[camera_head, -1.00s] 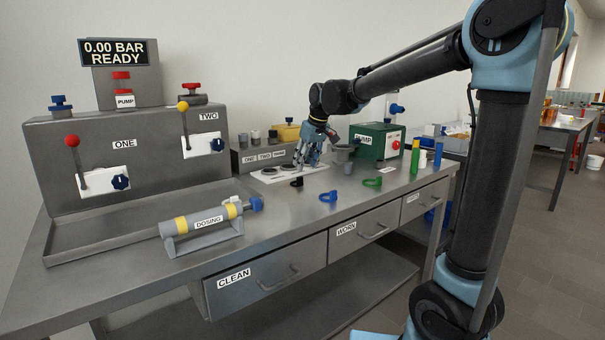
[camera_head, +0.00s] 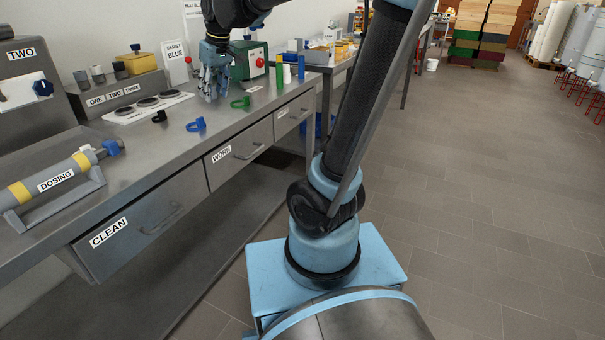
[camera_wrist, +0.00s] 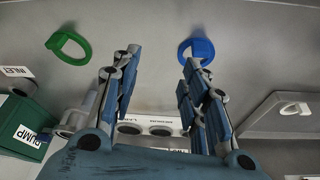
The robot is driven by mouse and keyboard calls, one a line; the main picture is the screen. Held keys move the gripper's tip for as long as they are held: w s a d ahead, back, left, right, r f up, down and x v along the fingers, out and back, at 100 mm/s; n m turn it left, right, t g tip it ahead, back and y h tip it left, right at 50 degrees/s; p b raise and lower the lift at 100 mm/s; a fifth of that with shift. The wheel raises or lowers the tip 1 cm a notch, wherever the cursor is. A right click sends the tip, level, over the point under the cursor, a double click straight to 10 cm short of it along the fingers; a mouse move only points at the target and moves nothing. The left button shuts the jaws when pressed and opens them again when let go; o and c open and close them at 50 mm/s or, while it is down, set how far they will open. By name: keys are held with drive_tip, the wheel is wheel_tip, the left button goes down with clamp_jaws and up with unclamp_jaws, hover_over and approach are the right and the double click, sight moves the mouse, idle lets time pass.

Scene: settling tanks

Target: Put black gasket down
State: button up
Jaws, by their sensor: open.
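The black gasket (camera_head: 159,116) lies on the steel bench, in front of the white plate with dark round seats (camera_head: 148,104). My gripper (camera_head: 210,92) is open and empty, to the right of the black gasket and apart from it, fingers pointing down over the bench. In the wrist view my gripper's fingers (camera_wrist: 155,85) are spread wide with nothing between them. I cannot make out the black gasket there; a finger may hide it. The blue gasket (camera_head: 196,125) and the green gasket (camera_head: 241,102) lie on the bench; they also show in the wrist view, blue (camera_wrist: 196,50) and green (camera_wrist: 68,48).
The green pump box (camera_head: 248,60) stands right of my gripper. Yellow, blue and green cylinders (camera_head: 279,72) stand at the bench's right end. The dosing cylinder (camera_head: 60,180) lies at the left. Drawers (camera_head: 240,150) line the front.

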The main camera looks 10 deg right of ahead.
drive_tip(key=s+d+f+m+h, duration=0.1)
drive_tip(key=s+d+f+m, duration=0.1)
drive_tip(key=s+d+f, duration=0.5)
drive_tip(key=s+d+f+m+h, duration=0.1)
drive_tip(key=s+d+f+m, duration=0.2)
drive_tip(key=s+d+f, duration=0.4)
drive_tip(key=s+d, duration=0.3)
drive_tip(key=d, duration=0.3)
drive_tip(key=shift+s, duration=0.2)
drive_tip(key=shift+o, duration=0.5)
drive_tip(key=s+d+f+m, duration=0.2)
drive_tip(key=s+d+f, duration=0.1)
drive_tip(key=s+f, duration=0.3)
drive_tip(key=shift+d+f+g, duration=0.15)
drive_tip(key=shift+f+g, duration=0.05)
drive_tip(key=shift+g, duration=0.2)
drive_tip(key=shift+c, duration=1.4)
drive_tip(key=shift+d, duration=0.1)
